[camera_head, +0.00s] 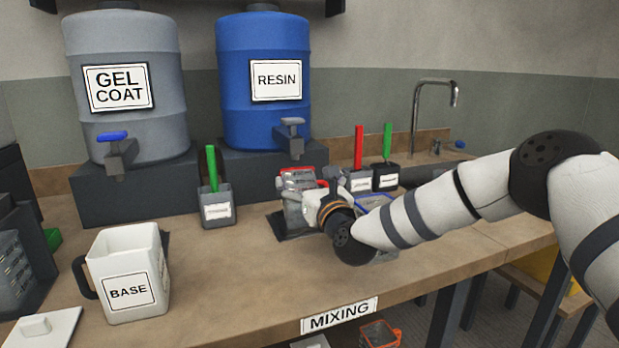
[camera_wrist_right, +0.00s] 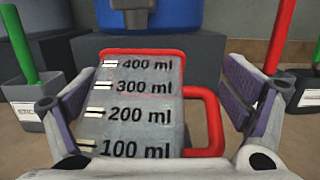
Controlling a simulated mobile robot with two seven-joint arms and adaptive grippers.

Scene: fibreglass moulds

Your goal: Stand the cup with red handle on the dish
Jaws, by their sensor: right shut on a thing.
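The cup with red handle (camera_wrist_right: 135,105) is a clear grey measuring cup with a red rim and millilitre marks. In the head view, the cup (camera_head: 298,180) is near the middle of the bench, below the resin tap, partly hidden by my right gripper (camera_head: 322,203). In the wrist view, the cup stands between the fingers of my right gripper (camera_wrist_right: 165,100), which is shut on it; its red handle is on the right. A dark flat piece (camera_head: 284,226), which may be the dish, shows below the cup. I cannot tell whether they touch. My left gripper is out of view.
The blue resin drum (camera_head: 262,110) and grey gel coat drum (camera_head: 125,60) stand behind. A pot with a green stick (camera_head: 217,208) is left of the cup. A blue-rimmed container (camera_head: 374,201) is partly behind my arm. The white BASE jug (camera_head: 130,265) stands front left.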

